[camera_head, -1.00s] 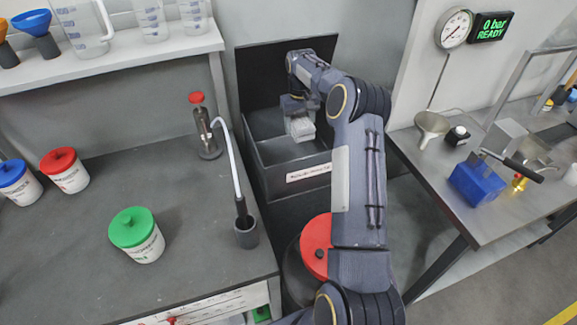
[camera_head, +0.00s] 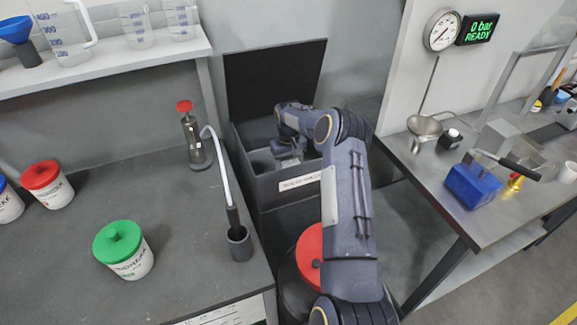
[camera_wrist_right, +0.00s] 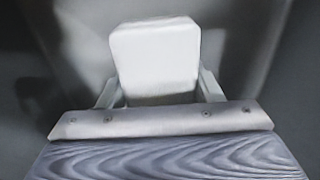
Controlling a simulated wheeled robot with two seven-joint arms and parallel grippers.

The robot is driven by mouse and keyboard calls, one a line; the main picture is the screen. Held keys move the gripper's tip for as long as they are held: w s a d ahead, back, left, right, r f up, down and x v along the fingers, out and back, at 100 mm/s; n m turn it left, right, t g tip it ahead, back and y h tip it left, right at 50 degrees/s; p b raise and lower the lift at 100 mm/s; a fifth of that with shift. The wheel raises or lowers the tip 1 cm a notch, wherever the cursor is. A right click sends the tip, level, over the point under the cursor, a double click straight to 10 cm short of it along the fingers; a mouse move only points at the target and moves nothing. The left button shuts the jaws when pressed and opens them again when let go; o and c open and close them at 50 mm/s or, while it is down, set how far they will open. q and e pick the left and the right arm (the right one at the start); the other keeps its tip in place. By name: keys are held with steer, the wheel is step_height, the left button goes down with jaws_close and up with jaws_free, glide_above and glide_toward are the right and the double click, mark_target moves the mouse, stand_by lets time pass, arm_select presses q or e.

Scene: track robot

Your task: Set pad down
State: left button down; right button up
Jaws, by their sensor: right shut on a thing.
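The pad (camera_wrist_right: 155,55) is a pale, rounded block in the right wrist view, held between the two fingers of my right gripper (camera_head: 289,158). In the head view the gripper is down inside an open dark bin (camera_head: 300,184) with a white label on its front. The pad is mostly hidden there by the gripper and the bin's front wall. I cannot tell whether the pad touches the bin's floor. My left gripper is not in view.
The bin's black lid (camera_head: 275,85) stands raised behind it. Left is a bench with a green-lidded jar (camera_head: 124,250), a red-topped bottle (camera_head: 193,138) and a small cup (camera_head: 240,245) holding a bent tube. Right is a metal table with a blue block (camera_head: 470,187). A red lid (camera_head: 309,255) sits below the arm.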

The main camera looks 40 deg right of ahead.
steer(key=shift+f, duration=0.95)
steer(key=o, duration=1)
steer(key=shift+o, duration=0.2)
